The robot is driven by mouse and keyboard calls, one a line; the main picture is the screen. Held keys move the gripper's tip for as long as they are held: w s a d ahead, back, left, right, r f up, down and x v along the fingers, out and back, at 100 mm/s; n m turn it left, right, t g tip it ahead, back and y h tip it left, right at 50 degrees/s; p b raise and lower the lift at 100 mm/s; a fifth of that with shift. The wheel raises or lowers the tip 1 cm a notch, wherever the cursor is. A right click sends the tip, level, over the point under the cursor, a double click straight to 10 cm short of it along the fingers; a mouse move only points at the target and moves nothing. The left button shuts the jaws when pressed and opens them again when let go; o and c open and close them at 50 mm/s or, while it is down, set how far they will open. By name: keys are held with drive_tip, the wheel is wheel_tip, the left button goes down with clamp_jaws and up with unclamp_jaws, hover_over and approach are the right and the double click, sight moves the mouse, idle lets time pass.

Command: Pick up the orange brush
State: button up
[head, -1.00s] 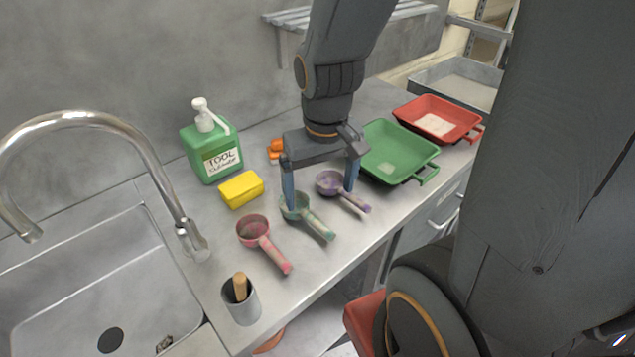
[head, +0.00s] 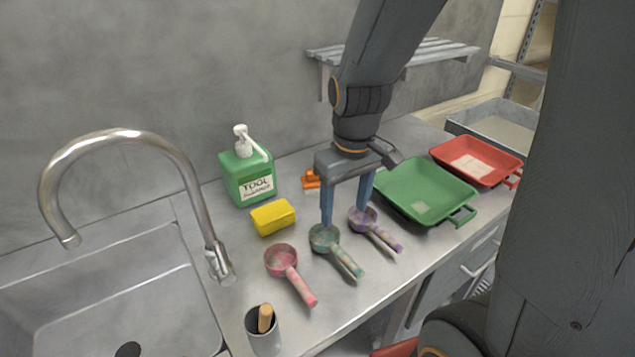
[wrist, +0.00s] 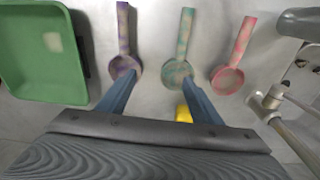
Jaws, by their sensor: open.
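The orange brush (head: 311,179) lies on the steel counter near the wall, behind my gripper in the head view. Only a small orange part shows; my gripper may hide some of it. It cannot be made out in the wrist view. My gripper (head: 345,217) points down with its two blue fingers apart and nothing between them. Its fingertips are near the green scoop (head: 324,238) and the purple scoop (head: 363,219).
A pink scoop (head: 281,262), yellow sponge (head: 272,217), green soap bottle (head: 246,178) and grey cup (head: 264,338) stand left of my gripper. A green tray (head: 425,183) and red tray (head: 478,151) are right. The sink (head: 110,290) and faucet (head: 205,200) are far left.

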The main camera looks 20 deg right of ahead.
drive_tip(key=w+n+b, duration=0.1)
drive_tip(key=w+n, duration=0.3)
drive_tip(key=w, duration=0.2)
drive_tip(key=w+n+b, duration=0.1)
drive_tip(key=w+n, duration=0.4)
drive_tip(key=w, duration=0.2)
drive_tip(key=w+n+g+b, duration=0.1)
drive_tip(key=w+n, duration=0.3)
drive_tip(key=w, duration=0.3)
drive_tip(key=shift+f+n, duration=0.1)
drive_tip(key=shift+n, duration=0.3)
drive_tip(key=shift+w+f, duration=0.1)
drive_tip(key=shift+w, duration=0.1)
drive_tip(key=shift+w+f+p, duration=0.1)
drive_tip(key=shift+f+p, duration=1.05)
drive_tip(key=shift+f, duration=2.6)
drive_tip(key=c, duration=1.2)
drive_tip(key=shift+d+r, duration=0.1)
drive_tip(key=shift+r, duration=0.05)
